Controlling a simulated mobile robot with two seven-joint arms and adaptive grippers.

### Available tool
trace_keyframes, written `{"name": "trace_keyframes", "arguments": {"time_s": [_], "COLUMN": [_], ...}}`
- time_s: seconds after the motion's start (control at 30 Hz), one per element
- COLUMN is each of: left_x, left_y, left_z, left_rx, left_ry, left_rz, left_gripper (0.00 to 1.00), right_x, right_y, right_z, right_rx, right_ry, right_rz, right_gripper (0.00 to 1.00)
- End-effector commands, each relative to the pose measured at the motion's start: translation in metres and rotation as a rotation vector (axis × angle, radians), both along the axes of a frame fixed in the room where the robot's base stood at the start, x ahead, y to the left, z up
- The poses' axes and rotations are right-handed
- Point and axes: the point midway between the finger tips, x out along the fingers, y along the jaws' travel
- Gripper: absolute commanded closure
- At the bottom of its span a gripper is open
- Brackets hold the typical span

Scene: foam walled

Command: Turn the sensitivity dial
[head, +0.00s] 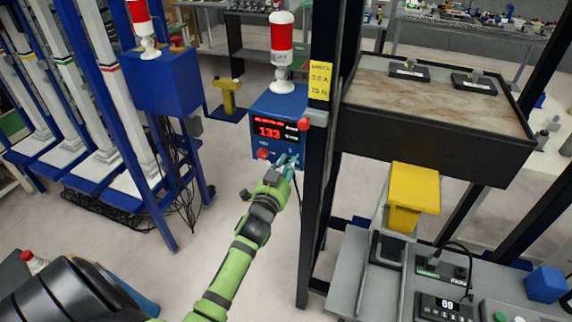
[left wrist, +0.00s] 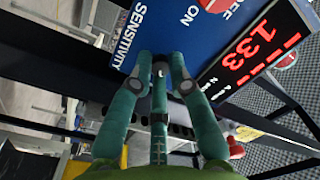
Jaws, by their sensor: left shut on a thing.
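A blue control box (head: 262,122) with a red lit display (head: 270,131) hangs beside a black post. The display reads 133 in the left wrist view (left wrist: 258,48). The word SENSITIVITY (left wrist: 130,35) is printed on the blue panel, near where my fingertips meet. My left gripper (head: 287,163) is at the lower right of the panel front. Its green fingers (left wrist: 160,66) are shut on the sensitivity dial, which they almost wholly hide. I cannot make out the dial's angle. My right gripper is not in view.
A red switch (head: 263,154) marked ON and OFF sits left of the dial. A red and white beacon (head: 281,50) stands on the box. The black post (head: 318,190) with a yellow note (head: 320,80) is close on the right.

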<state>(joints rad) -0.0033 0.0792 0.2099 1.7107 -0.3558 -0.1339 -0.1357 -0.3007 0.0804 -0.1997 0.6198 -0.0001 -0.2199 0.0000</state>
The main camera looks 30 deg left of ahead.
Motion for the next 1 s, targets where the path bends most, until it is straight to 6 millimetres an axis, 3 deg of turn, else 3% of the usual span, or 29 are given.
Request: {"name": "trace_keyframes", "arguments": {"time_s": [0.43,0.47,0.5,0.53,0.87,1.0], "left_x": [0.000,0.000,0.000,0.000,-0.001,-0.013], "left_y": [0.000,0.000,0.000,0.000,0.000,-0.003], "left_z": [0.002,0.002,0.002,0.002,0.000,-0.001], "left_rx": [0.011,0.011,0.011,0.011,0.009,0.009], "left_ry": [-0.003,-0.003,-0.003,-0.002,0.001,0.003], "left_rz": [-0.001,-0.001,-0.001,0.000,0.000,-0.001], "left_gripper": [1.00,0.77,0.61,0.57,0.57,0.57], "right_x": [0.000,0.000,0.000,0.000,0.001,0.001], "right_y": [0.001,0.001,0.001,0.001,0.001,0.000], "right_z": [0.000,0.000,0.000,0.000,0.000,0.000], "right_rx": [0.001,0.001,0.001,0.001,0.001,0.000], "right_ry": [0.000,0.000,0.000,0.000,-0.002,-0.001], "right_rz": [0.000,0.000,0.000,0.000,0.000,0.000], "right_gripper": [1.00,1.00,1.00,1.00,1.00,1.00]}}
